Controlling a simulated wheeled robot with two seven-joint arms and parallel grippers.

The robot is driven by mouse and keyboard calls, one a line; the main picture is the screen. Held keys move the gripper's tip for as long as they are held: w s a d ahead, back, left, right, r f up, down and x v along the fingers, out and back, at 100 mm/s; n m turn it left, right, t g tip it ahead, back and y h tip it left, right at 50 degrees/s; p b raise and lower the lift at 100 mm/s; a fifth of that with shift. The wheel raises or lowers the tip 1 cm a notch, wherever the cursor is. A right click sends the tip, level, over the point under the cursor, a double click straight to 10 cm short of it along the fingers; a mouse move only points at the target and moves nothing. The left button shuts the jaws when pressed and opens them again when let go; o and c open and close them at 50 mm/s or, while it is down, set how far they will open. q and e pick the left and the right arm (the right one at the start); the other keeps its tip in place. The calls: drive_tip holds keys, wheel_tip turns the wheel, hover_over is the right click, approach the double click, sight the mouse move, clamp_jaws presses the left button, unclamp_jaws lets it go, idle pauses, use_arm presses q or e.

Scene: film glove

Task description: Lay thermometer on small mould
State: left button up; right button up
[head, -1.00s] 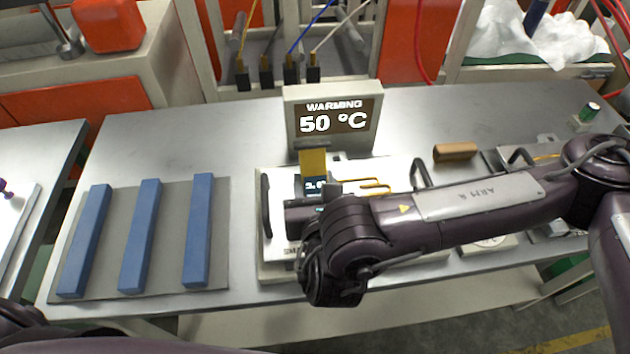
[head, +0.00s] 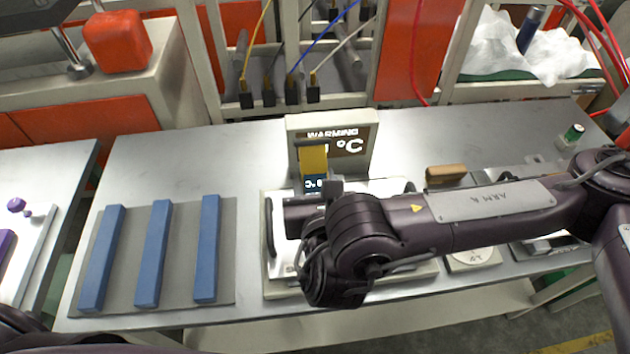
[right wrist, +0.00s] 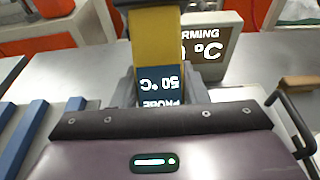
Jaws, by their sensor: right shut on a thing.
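The thermometer (head: 313,160) is a yellow bar with a dark screen. My right gripper (head: 318,190) is shut on it and holds it upright above a pale plate, in front of the display sign. In the right wrist view the thermometer (right wrist: 155,45) stands between the jaws, and its screen shows 50 °C and PROBE upside down. The pale plate (head: 278,270) has dark handles and is partly hidden by my right arm. A grey metal piece (head: 508,172) lies at the right, also partly hidden. I cannot tell which is the small mould. My left gripper is not in view.
The WARMING sign (head: 365,130) stands behind the plate, partly covered by the thermometer. Several blue bars (head: 153,255) lie on a grey mat at the left. A brown block (head: 446,174) lies right of the sign. Bare bench shows behind the bars.

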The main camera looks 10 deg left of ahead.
drive_tip(key=shift+r, duration=0.35)
idle(0.3)
drive_tip(key=shift+w+d+f, duration=0.1)
drive_tip(key=shift+d+f, duration=0.1)
drive_tip(key=shift+d, duration=0.2)
drive_tip(key=w+d+m+h, duration=0.1)
drive_tip(key=w+d+h, duration=0.1)
drive_tip(key=d, duration=1)
drive_tip(key=w+d+f+m+h, duration=0.1)
drive_tip(key=w+d+m+h, duration=0.1)
drive_tip(key=d, duration=1.1)
drive_tip(key=shift+w+d+f+m+t+h, duration=0.15)
drive_tip(key=shift+f+m+t+h, duration=0.15)
drive_tip(key=shift+t, duration=0.1)
